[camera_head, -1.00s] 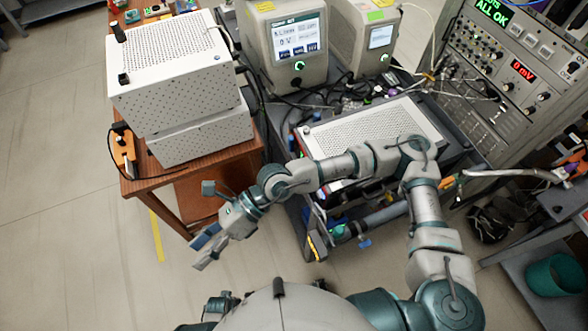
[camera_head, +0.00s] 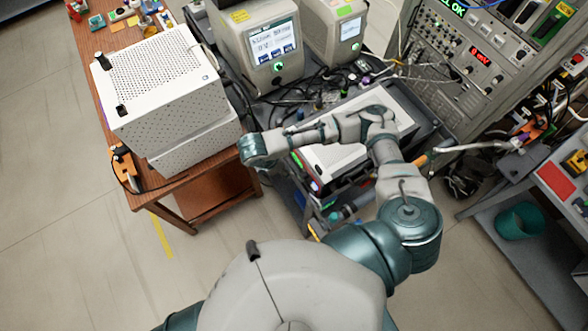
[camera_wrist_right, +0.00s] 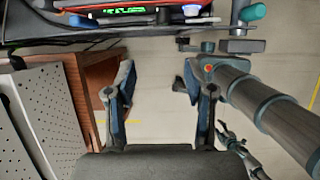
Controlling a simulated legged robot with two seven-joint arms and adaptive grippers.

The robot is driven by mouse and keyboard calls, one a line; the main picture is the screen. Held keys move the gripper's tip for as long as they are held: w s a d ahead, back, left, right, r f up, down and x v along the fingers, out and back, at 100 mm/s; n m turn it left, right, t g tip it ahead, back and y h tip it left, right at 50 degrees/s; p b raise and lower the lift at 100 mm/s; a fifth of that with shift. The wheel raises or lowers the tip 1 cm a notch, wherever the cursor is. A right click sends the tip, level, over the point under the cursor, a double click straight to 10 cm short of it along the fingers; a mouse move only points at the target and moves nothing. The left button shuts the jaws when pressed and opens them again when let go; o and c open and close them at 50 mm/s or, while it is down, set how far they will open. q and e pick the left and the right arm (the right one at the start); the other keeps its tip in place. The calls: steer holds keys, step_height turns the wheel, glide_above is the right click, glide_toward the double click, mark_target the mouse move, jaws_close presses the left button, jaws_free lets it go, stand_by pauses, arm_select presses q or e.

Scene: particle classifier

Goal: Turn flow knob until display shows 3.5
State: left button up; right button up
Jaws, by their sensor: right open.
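I cannot tell which knob is the flow knob. A beige instrument (camera_head: 228,48) at the back has a lit screen (camera_head: 272,40), with blurred text, and a green-ringed knob (camera_head: 280,67). In the right wrist view, a cart device shows a green-lit display (camera_wrist_right: 125,11), too cropped to read, and a blue-white lit round part (camera_wrist_right: 192,10) at the top edge. My right gripper (camera_wrist_right: 160,108) is open and empty, its fingers apart over bare floor, below that device front. In the head view my right arm reaches left over the cart; its gripper is hidden there.
A white perforated box (camera_head: 165,75) stands on the wooden table (camera_head: 104,63) at left. A second instrument (camera_head: 320,22) and cables sit behind the cart. The floor in front is clear.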

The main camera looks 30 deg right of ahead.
mark_target(302, 175)
steer(key=x, duration=1)
steer(key=d+x, duration=0.1)
steer(key=x, duration=0.4)
steer(key=shift+s+d+f, duration=0.1)
steer(key=shift+s+f, duration=0.05)
steer(key=shift+f, duration=0.05)
steer(key=shift+x, duration=0.8)
steer(key=shift+f, duration=0.15)
steer(key=shift+d, duration=0.15)
steer(key=shift+d, duration=0.15)
steer(key=c, duration=0.8)
jaws_close()
